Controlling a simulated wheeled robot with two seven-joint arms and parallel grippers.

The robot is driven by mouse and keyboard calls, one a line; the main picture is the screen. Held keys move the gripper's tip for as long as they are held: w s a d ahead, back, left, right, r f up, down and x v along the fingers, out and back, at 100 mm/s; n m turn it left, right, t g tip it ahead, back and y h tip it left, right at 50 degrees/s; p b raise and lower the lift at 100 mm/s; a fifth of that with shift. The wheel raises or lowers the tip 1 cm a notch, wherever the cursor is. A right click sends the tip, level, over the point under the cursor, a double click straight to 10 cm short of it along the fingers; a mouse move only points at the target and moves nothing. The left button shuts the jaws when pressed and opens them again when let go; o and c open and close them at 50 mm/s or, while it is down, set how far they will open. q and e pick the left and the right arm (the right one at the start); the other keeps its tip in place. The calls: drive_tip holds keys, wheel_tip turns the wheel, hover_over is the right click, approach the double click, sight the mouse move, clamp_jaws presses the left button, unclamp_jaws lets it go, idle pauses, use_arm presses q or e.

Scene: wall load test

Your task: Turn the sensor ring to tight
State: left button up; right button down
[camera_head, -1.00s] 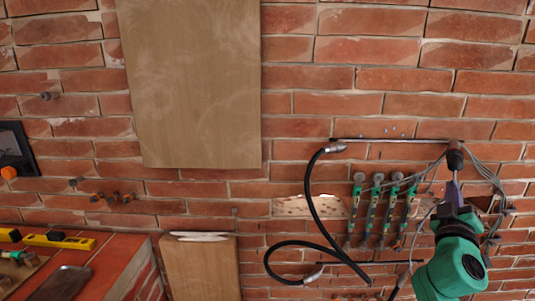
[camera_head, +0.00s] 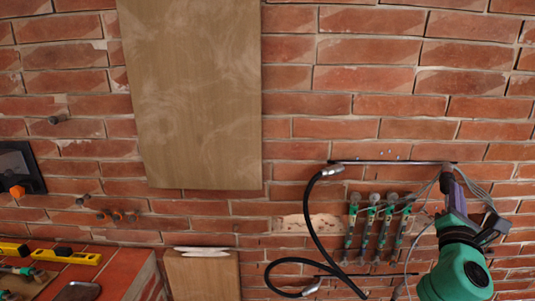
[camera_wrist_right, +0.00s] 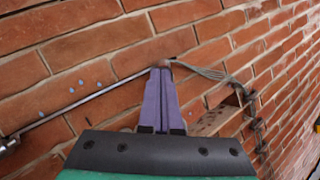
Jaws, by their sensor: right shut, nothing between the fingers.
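A thin grey rod (camera_head: 390,162) runs level along the brick wall; it also crosses the wrist view (camera_wrist_right: 90,95). At its right end is a small brown fitting (camera_wrist_right: 166,63), mostly hidden behind my fingertips. I cannot tell for sure whether this is the sensor ring, and no tight mark is readable. My right gripper (camera_head: 447,178), with purple fingers, is at this end. In the wrist view its fingers (camera_wrist_right: 160,72) are together and empty, with their tips close to the fitting; contact cannot be told. My left gripper is not in view.
A black hose (camera_head: 310,215) with a metal connector (camera_head: 333,171) hangs from the rod's left end. Several green-and-grey valves (camera_head: 371,225) stand left of my right arm. Grey cables (camera_head: 480,192) hang beside the gripper. A wooden panel (camera_head: 190,95) covers the wall further left.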

drive_tip(key=shift+x, duration=2.75)
drive_tip(key=shift+w+f+b, duration=0.1)
drive_tip(key=shift+f+b, duration=0.2)
drive_tip(key=shift+f, duration=0.1)
drive_tip(key=shift+d, duration=0.1)
drive_tip(key=shift+s+d+f, duration=0.2)
drive_tip(key=shift+d, duration=0.05)
drive_tip(key=v, duration=0.2)
drive_tip(key=p+v, duration=0.1)
drive_tip(key=v, duration=0.3)
drive_tip(key=shift+s+d+r, duration=0.1)
drive_tip(key=shift+s+r, duration=0.05)
drive_tip(key=shift+r, duration=0.2)
drive_tip(key=shift+f, duration=0.1)
